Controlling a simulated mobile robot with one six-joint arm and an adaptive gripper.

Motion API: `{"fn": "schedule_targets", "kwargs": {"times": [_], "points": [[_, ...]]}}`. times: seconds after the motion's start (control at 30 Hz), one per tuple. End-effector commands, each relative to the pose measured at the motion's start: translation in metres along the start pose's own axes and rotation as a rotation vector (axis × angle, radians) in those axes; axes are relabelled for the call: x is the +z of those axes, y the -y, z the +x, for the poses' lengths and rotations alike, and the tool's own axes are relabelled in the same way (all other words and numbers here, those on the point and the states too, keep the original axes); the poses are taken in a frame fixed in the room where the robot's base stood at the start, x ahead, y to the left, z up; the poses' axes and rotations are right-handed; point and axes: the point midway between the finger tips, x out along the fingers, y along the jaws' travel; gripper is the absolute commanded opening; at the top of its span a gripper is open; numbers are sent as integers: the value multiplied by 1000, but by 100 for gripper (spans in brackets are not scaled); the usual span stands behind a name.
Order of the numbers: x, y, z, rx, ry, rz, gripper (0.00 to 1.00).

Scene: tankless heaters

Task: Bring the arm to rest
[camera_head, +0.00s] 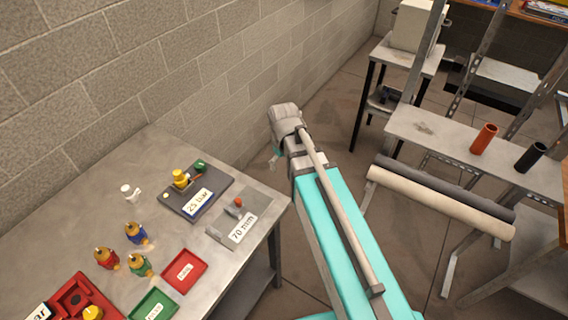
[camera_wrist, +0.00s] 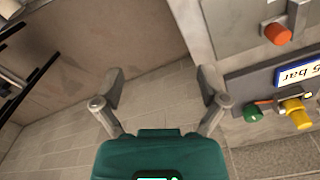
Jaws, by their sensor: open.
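My gripper (camera_wrist: 162,92) is open and empty in the wrist view, with its two fingers spread over bare floor and the grey wall. In the head view my arm reaches past the right end of the metal table (camera_head: 165,152), and the gripper is mostly hidden behind my wrist. The 25 bar plate (camera_head: 218,197) with a yellow and green fitting (camera_head: 181,178) lies on the table left of my arm. It also shows at the right of the wrist view. The 70 mm plate (camera_head: 262,205) with an orange knob lies nearer the table's right edge.
Several coloured fittings (camera_head: 136,233), a red tray (camera_head: 184,271), a green tray (camera_head: 153,306) and a small white part (camera_head: 130,193) are on the table. A block wall (camera_head: 190,70) runs behind. A metal shelf (camera_head: 425,130) with orange and black cylinders stands right; floor lies between.

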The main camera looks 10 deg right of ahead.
Motion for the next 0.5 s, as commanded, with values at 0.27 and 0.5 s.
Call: {"fn": "schedule_targets", "kwargs": {"times": [0.27,0.5], "points": [[0,0,0,0,0,3,92],[14,-7,0,0,0,53,92]]}}
